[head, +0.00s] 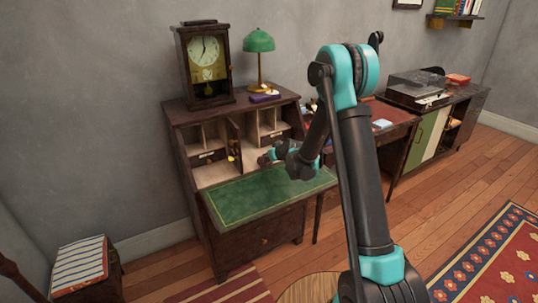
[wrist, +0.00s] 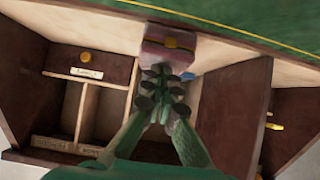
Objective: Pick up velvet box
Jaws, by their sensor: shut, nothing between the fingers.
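A mauve-pink box (wrist: 168,38) with a gold clasp or band, which looks like the velvet box, shows at the top middle of the wrist view. It lies on the pale wooden floor of the open desk, near the green writing surface. My gripper (wrist: 164,76) is shut with its fingertips together right at the box, overlapping its lower edge in the picture; I cannot tell whether they touch. Nothing is held. In the head view my gripper (head: 267,158) is inside the desk opening above the inner edge of the green flap, and I cannot make out the box there.
The desk's pigeonholes (wrist: 102,105) and wooden dividers stand close around my gripper. The green flap (head: 262,198) is folded down and clear. A clock (head: 205,62), a green lamp (head: 258,42) and a purple item (head: 265,96) stand on the desk's top.

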